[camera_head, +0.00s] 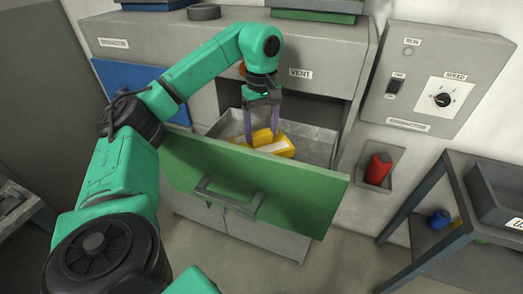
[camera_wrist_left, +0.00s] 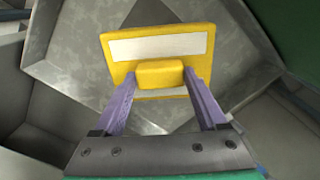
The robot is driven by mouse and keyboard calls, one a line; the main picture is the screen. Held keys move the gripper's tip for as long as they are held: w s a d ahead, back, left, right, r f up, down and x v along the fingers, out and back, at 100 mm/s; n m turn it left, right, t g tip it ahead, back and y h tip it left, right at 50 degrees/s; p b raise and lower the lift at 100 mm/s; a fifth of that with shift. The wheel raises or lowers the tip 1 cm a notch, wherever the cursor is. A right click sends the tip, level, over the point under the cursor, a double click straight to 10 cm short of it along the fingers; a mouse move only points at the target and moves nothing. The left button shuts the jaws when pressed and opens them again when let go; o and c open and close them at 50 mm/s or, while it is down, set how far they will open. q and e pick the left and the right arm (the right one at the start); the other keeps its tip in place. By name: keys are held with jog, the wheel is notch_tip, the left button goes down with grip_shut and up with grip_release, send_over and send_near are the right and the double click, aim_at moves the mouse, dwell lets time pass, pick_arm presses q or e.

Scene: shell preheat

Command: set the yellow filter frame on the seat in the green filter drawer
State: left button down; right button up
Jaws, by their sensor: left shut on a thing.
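The yellow filter frame (camera_head: 283,149) is in the open green filter drawer (camera_head: 255,190), within its grey walls in the head view. In the left wrist view the frame (camera_wrist_left: 205,42) is a yellow plate with a pale panel and a yellow block grip. My left gripper (camera_head: 262,122) reaches down from above, and its purple fingers (camera_wrist_left: 160,76) are shut on the block from both sides. The grey drawer interior (camera_wrist_left: 85,45) lies beneath. The seat is not clearly seen, and I cannot tell if the frame touches it. My right gripper is not in view.
The drawer hangs out of a grey cabinet marked VENT (camera_head: 301,73). A blue panel (camera_head: 135,85) is left of it. A control box (camera_head: 435,80) and a red object in a wall holder (camera_head: 378,168) are to the right. A dark shelf table (camera_head: 455,215) stands at far right.

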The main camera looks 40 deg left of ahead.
aim_at(261, 144)
pick_arm(q)
jog(key=shift+s+f, duration=0.15)
jog(key=shift+f, duration=0.2)
notch_tip(261, 144, down, 4)
jog(key=shift+s+p, duration=0.1)
jog(key=shift+p, duration=0.3)
jog(key=shift+f, duration=0.2)
grip_release()
jog(key=shift+d, duration=0.1)
jog(key=shift+r, duration=0.2)
notch_tip(261, 144, up, 5)
jog(key=shift+r+b, duration=0.15)
jog(key=shift+b, duration=0.3)
notch_tip(261, 144, up, 7)
jog(key=p, duration=0.3)
jog(key=shift+f, duration=0.25)
